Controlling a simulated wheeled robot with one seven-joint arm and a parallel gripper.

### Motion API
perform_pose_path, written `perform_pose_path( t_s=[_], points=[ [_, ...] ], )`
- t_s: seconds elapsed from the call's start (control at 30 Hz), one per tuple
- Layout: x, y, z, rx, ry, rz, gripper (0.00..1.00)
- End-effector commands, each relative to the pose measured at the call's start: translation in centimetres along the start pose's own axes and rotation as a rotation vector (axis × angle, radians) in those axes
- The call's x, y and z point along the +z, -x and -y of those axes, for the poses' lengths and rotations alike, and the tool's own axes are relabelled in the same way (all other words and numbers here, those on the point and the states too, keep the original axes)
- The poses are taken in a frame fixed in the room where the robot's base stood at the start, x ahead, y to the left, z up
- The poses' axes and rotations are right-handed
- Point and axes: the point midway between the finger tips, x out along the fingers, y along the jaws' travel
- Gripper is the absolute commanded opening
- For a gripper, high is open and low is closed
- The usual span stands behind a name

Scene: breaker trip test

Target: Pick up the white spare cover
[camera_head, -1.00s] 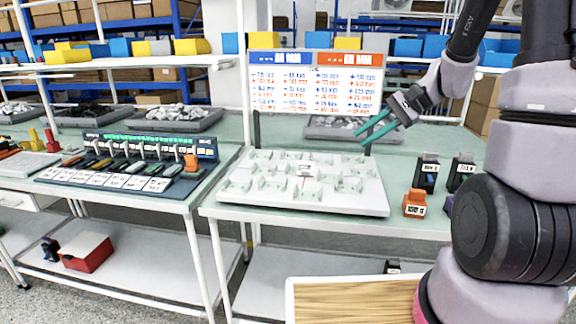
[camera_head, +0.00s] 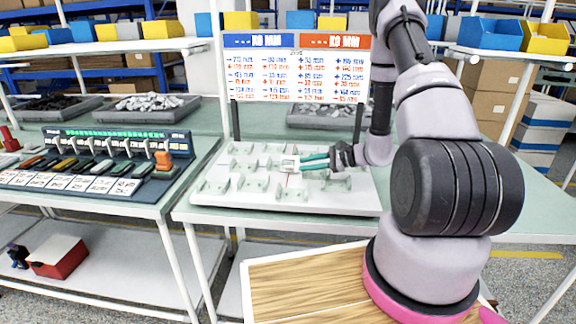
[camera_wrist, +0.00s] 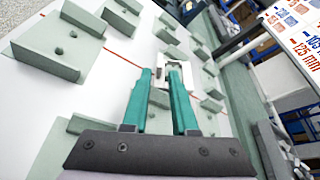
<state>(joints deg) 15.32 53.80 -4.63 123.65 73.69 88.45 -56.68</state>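The white spare cover (camera_head: 289,163) is a small white piece on the pale board (camera_head: 215,196), near the board's middle. In the wrist view the cover (camera_wrist: 172,52) shows as a white frame-like piece at and just beyond my fingertips. My gripper (camera_head: 302,162) reaches in from the right, low over the board, its two teal fingers apart. In the wrist view my gripper (camera_wrist: 162,72) has a gap between the fingers, with part of the cover at the tips. The fingers partly hide the cover, and I cannot tell whether they touch it.
Several grey-green brackets (camera_wrist: 62,50) stand on the board around the gripper. A sign (camera_head: 297,68) on dark posts stands behind the board. A breaker rack (camera_head: 120,150) is on the left table. My arm hides the table's right part.

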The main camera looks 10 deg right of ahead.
Motion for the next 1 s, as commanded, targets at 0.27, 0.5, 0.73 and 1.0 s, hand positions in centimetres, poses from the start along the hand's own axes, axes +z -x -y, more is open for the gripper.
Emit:
perform_pose_path(
  t_s=[0.27, 0.5, 0.73, 1.0],
  points=[
    [0.0, -2.5, 0.0, 0.002, 0.001, 0.001, 0.26],
    [0.0, -6.0, -0.1, 0.003, 0.001, 0.002, 0.26],
    [0.0, -6.8, 0.0, 0.000, -0.001, 0.000, 0.26],
    [0.0, -6.8, 0.0, 0.001, 0.000, 0.000, 0.00]
  ],
)
